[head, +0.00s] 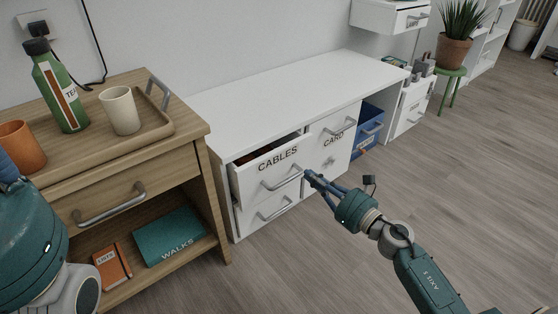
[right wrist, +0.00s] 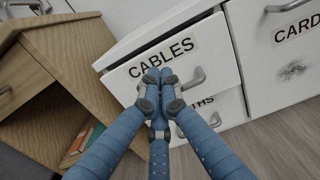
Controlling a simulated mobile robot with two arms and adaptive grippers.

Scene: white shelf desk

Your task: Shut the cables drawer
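The cables drawer (head: 269,172) is the upper left drawer of the white desk and stands partly open. Its front carries the label CABLES and a grey bar handle. Dark contents show over its rim in the head view. The drawer front (right wrist: 130,78) fills the middle of the right wrist view. My right gripper (head: 309,176) is at the right end of the drawer front, by the handle. In the right wrist view its blue fingers (right wrist: 160,82) are together with nothing seen between them; I cannot tell whether they touch the front.
Below is another drawer (head: 263,213); to the right is the CARD front (head: 333,135). A wooden cabinet (head: 190,138) stands close on the left, with a tray, bottle and cups on top. A blue bin (head: 369,128) is further right. The floor in front is clear.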

